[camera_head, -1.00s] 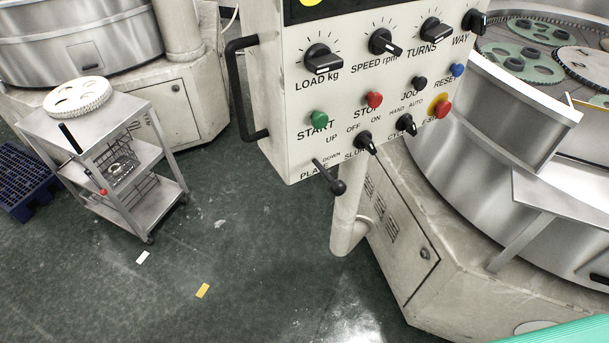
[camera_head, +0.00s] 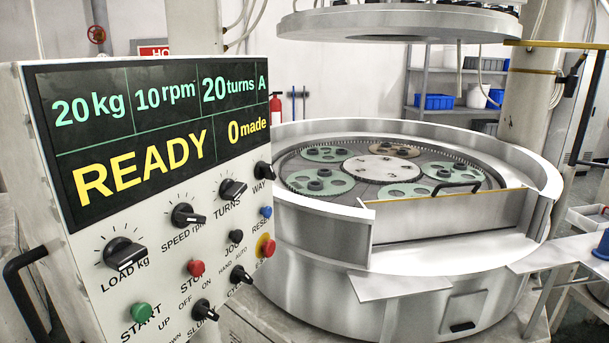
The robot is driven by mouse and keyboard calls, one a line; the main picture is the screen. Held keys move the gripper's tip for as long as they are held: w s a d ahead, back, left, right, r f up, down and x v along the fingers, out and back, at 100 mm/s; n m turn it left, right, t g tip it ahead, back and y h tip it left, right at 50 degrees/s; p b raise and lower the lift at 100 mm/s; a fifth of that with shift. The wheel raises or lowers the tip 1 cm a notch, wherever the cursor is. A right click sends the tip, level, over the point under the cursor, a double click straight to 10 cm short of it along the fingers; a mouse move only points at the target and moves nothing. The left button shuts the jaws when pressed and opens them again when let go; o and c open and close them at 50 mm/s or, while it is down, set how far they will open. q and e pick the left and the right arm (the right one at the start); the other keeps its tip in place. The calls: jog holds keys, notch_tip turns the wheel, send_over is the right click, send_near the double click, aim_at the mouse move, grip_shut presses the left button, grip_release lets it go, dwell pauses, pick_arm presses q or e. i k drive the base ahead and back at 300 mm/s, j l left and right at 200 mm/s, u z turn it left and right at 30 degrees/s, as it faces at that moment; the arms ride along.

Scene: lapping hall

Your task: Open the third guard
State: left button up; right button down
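A round lapping machine (camera_head: 420,305) with a steel wall stands right of centre. At its front is a straight guard panel (camera_head: 440,222) with a yellow top edge and a black handle (camera_head: 457,187). The panel stands upright across the front opening of the wall. No number shows on it, so I cannot tell which guard it is. Behind it lie green carriers (camera_head: 405,193) holding dark round parts, around a pale centre disc (camera_head: 381,168). Neither of my grippers is in view.
A control box (camera_head: 90,255) fills the left; its screen (camera_head: 150,140) reads READY, 20 kg, 10 rpm, 20 turns, 0 made. A steel shelf (camera_head: 384,287) juts out before the guard. An upper plate (camera_head: 400,22) hangs above.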

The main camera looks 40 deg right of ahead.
aim_at(433, 216)
jog(key=z, duration=1.2)
